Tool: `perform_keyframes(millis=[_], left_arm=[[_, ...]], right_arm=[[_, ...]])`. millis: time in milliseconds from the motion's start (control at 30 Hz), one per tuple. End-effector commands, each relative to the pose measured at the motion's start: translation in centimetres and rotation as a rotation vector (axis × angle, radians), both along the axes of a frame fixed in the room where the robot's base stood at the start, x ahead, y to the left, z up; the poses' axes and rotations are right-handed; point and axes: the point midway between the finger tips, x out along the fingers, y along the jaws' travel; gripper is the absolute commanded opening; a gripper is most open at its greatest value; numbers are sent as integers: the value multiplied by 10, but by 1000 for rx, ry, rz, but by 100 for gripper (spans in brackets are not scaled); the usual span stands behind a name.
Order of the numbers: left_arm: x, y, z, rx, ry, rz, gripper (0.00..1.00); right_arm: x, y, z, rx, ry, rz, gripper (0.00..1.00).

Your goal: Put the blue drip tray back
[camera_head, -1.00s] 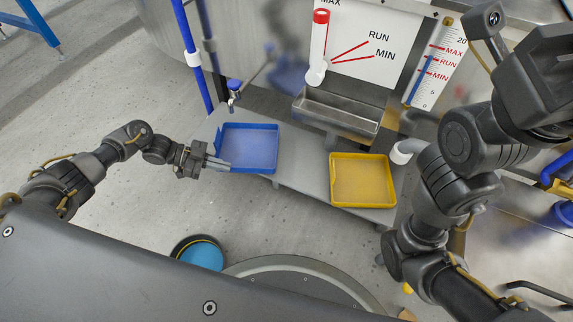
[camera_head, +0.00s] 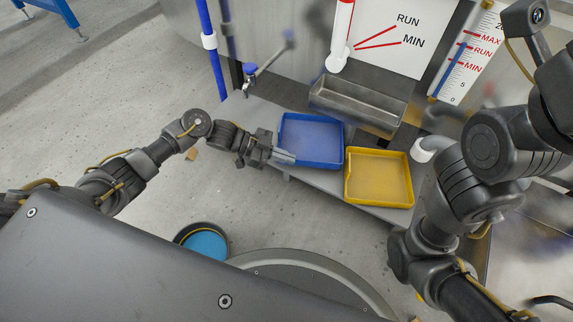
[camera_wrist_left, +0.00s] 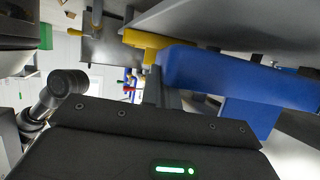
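The blue drip tray (camera_head: 312,158) sits on the grey shelf, below the metal trough and left of the yellow tray. My left gripper (camera_head: 287,157) is at its near left corner. The fingers look close together on the tray's near wall; the fingertips are partly hidden. In the left wrist view the tray (camera_wrist_left: 225,72) fills the upper right, with the narrow fingers (camera_wrist_left: 164,92) against its end. My right arm is raised at the right; its fingers are out of the picture.
The yellow tray (camera_head: 378,198) stands close right of the blue one. A metal trough (camera_head: 357,100) is behind them. A tap with a blue handle (camera_head: 250,69) is at the shelf's left end, where the grey shelf (camera_head: 262,112) is bare. A blue-topped round container (camera_head: 205,243) stands on the floor.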

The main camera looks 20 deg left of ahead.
Motion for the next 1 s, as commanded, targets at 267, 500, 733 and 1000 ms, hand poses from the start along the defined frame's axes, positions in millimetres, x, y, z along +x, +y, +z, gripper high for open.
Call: perform_keyframes(millis=[267,500,733,1000], left_arm=[[1,-2,-38,-1,-1,0,0],[1,-2,-35,-1,-1,0,0],[0,-2,-39,0,1,0,10],[0,-2,-39,0,1,0,24]], right_arm=[[1,-4,-38,15,1,3,27],[-2,-5,-30,20,-15,7,27],[-2,-5,-31,22,-15,8,27],[0,-5,-32,22,-10,8,27]])
